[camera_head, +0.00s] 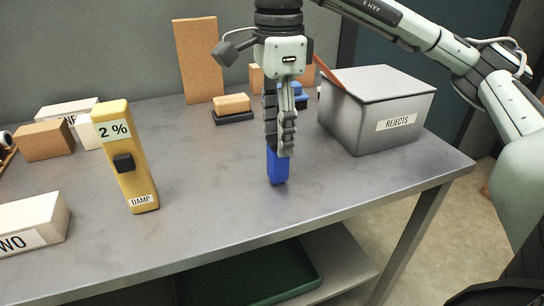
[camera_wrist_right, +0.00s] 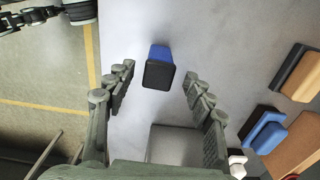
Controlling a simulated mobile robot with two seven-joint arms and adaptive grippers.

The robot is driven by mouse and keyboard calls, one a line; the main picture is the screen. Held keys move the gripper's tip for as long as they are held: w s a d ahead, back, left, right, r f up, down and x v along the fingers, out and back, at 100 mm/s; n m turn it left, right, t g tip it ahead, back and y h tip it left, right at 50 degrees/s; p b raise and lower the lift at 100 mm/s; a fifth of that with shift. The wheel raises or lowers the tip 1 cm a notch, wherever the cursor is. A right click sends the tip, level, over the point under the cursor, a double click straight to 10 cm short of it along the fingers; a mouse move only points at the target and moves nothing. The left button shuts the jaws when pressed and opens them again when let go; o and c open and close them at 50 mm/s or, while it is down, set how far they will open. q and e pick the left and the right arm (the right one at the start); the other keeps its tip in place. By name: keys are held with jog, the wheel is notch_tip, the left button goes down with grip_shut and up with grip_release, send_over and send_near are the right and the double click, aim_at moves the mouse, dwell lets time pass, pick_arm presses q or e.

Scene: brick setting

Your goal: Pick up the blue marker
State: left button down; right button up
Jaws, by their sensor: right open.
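The blue marker (camera_head: 277,170) stands upright on the grey table near its front edge, below my right gripper. The right wrist view shows it from above, with a black top (camera_wrist_right: 159,75) and a blue side. My right gripper (camera_head: 280,148) points down over the marker and is open. In the right wrist view its two fingers (camera_wrist_right: 158,82) are spread to the left and right of the marker, with a gap on each side. The marker's upper part is hidden by the fingers in the head view. My left gripper is not seen.
A grey lidded box labelled REJECTS (camera_head: 365,115) stands to the right. A yellow meter labelled DAMP (camera_head: 128,165) stands to the left. Black-based tan (camera_head: 232,104) and blue blocks (camera_wrist_right: 266,133) sit behind. Several bricks lie at left. The table around the marker is clear.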

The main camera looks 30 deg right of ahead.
aim_at(278, 160)
notch_tip(278, 160, down, 6)
jog(key=shift+s+r, duration=0.1)
jog(key=shift+s, duration=0.05)
jog(key=shift+f, duration=0.45)
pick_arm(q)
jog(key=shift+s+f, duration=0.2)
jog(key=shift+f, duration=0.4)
pick_arm(e)
jog(key=c, duration=0.7)
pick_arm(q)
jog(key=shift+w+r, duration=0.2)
pick_arm(e)
grip_shut()
jog(key=shift+r, duration=0.15)
